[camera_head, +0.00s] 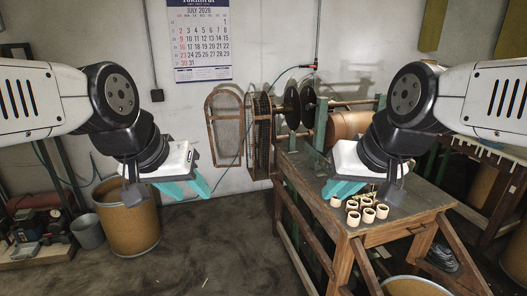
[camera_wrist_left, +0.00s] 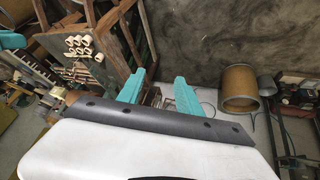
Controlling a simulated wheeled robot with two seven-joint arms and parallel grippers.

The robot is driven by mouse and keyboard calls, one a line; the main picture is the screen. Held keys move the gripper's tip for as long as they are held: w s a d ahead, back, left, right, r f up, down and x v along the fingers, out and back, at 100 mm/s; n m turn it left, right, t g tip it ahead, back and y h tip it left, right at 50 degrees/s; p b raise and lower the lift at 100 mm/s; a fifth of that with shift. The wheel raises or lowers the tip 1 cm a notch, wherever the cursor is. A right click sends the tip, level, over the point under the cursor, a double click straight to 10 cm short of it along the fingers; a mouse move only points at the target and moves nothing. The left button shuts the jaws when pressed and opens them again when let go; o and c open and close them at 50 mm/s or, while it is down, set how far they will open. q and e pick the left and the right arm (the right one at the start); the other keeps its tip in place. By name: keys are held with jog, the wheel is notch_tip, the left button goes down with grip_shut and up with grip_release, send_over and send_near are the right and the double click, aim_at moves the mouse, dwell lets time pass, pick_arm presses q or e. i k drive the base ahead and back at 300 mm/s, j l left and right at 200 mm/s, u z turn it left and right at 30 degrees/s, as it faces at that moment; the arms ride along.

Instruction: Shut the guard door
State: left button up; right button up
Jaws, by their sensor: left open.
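The guard door (camera_head: 224,127) is a rounded wood-framed mesh panel in the head view. It stands swung open to the left of the mesh guard housing (camera_head: 259,135), which covers the near end of the winding machine with its dark discs (camera_head: 292,107). My left gripper (camera_head: 189,192) is open and empty, in front of and below-left of the door, apart from it in the picture. Its two teal fingers are spread in the left wrist view (camera_wrist_left: 158,80). My right gripper (camera_head: 342,188) hangs over the bench; its finger gap is not clear.
A wooden bench (camera_head: 391,218) carries several pale tape cores (camera_head: 367,214) below my right gripper. A brown drum (camera_head: 127,222) and a grey bucket (camera_head: 88,231) stand at left. A calendar (camera_head: 200,40) hangs on the wall. The floor between drum and bench is clear.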

aim_at(240, 117)
jog(key=i+j, duration=0.1)
jog(key=i, duration=0.35)
jog(key=i+j, duration=0.1)
jog(key=i, duration=0.4)
jog(key=i+j, duration=0.2)
jog(key=i, duration=0.25)
jog(key=i+j, duration=0.15)
jog(key=i, duration=0.3)
jog(key=i+j, duration=0.2)
jog(key=i, duration=0.25)
jog(key=i+j, duration=0.2)
jog(key=i, duration=0.25)
jog(key=i+j, duration=0.15)
jog(key=i, duration=0.3)
